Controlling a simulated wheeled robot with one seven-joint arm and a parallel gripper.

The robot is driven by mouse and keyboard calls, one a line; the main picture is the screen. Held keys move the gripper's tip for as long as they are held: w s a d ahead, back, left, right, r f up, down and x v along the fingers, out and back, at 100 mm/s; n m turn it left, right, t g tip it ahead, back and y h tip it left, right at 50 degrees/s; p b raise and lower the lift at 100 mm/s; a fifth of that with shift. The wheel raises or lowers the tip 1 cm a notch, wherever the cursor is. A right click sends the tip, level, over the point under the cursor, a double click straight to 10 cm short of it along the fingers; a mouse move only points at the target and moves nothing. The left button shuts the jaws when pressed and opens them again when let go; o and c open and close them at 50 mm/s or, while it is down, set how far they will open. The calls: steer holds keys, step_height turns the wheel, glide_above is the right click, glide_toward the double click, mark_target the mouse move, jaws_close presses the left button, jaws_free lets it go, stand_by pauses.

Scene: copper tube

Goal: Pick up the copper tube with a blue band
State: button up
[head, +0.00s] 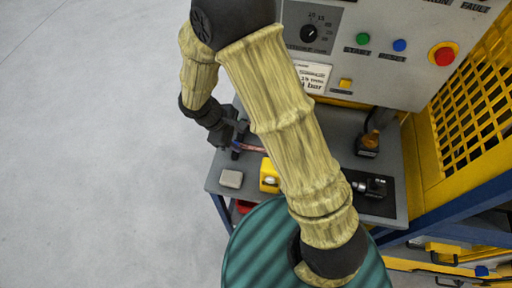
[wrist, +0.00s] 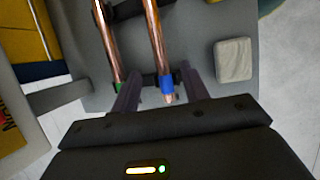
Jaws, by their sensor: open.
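In the wrist view, a copper tube with a blue band (wrist: 156,45) runs away from me, the band near its closer end. A second copper tube with a green band (wrist: 107,42) lies to its left. Dark holders cross under or beside both tubes. My gripper (wrist: 160,72) is open; its two fingers stand on either side of the blue-banded end, and the green-banded end is just outside the left finger. I cannot tell how far the fingers reach down. In the head view my gripper (head: 232,136) is at the bench's left edge, with the tubes mostly hidden by my arm.
A pale block (head: 231,179) lies on the grey bench (head: 219,162), with a yellow item (head: 269,177) beside it. A black mat with a metal part (head: 371,187) and an amber-topped item (head: 368,141) are to the right. A control panel (head: 400,25) stands behind; open floor is left.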

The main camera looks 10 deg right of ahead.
mark_target(248, 146)
steer(key=p+x, duration=0.1)
steer(key=x, duration=0.4)
steer(key=shift+s+d+r, duration=0.1)
steer(key=shift+s, duration=0.05)
jaws_close()
steer(key=shift+r, duration=0.1)
stand_by(0.3)
step_height(248, 146, up, 10)
steer(key=shift+b, duration=0.45)
stand_by(0.6)
